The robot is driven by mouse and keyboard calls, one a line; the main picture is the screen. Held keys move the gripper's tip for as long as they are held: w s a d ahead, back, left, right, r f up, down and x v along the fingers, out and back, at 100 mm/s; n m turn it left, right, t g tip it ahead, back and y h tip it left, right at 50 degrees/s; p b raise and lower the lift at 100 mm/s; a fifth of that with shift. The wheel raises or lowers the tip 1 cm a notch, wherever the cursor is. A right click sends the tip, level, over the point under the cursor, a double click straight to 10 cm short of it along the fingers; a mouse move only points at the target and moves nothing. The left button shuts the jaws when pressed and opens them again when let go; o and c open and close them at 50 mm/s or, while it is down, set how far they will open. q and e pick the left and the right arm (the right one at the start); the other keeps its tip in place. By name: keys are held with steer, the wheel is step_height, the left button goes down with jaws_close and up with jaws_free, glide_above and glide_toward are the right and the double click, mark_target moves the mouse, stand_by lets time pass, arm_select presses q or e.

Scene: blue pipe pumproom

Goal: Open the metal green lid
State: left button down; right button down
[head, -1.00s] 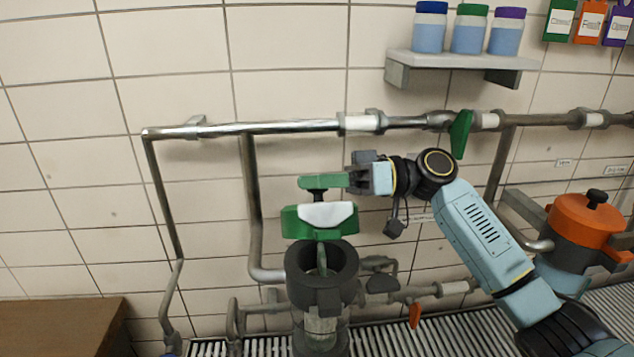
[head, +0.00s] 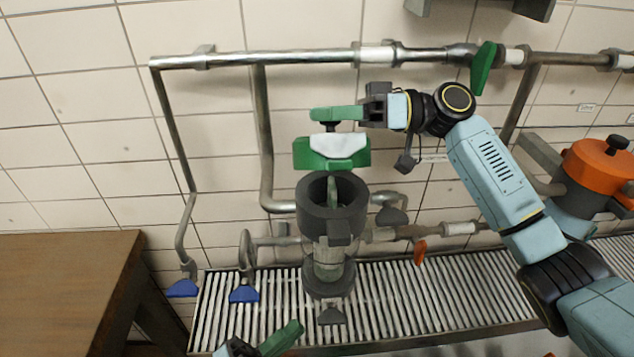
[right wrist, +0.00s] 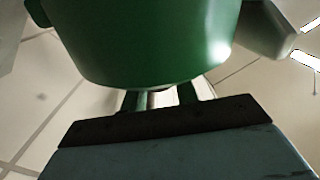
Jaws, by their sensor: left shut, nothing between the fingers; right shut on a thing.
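The green lid (head: 308,153) has a white patch on its front and a green handle (head: 330,114) on top. It is above the open mouth of a dark grey canister (head: 331,222), and a green part shows inside the mouth. My right gripper (head: 364,113) is shut on the right end of the handle. In the right wrist view a large green part (right wrist: 150,40) fills the upper middle; I cannot tell which part of the lid it is. My left gripper (head: 238,348) shows only in part at the bottom edge, beside a green piece (head: 282,339).
Metal pipes (head: 300,59) run along the tiled wall behind, with a green valve handle (head: 483,68). A slatted metal grate (head: 420,297) lies below. A brown table (head: 60,285) stands at the left. An orange-topped pot (head: 598,168) is at the right.

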arm_select(q)
steer(key=w+a+r+m+g+h, duration=0.1)
steer(key=w+r+m+g+h, duration=0.35)
steer(key=r+m, duration=0.6)
arm_select(e)
steer(key=shift+w, duration=0.15)
steer(key=shift+f, duration=0.1)
arm_select(q)
steer(key=m+g+y, duration=0.4)
steer(key=m, duration=0.5)
glide_toward(316, 169)
step_height(316, 169, down, 2)
steer(key=s, duration=0.1)
steer(key=shift+n, duration=0.35)
steer(key=x, duration=1)
arm_select(e)
steer(key=shift+f, duration=0.1)
arm_select(q)
steer(key=shift+w+a+r, duration=0.1)
steer(key=shift+w+r, duration=0.4)
steer(key=shift+r, duration=0.25)
arm_select(e)
steer(key=shift+a+f, duration=0.1)
steer(key=c, duration=1.1)
jaws_free()
arm_select(q)
steer(key=shift+f, duration=0.1)
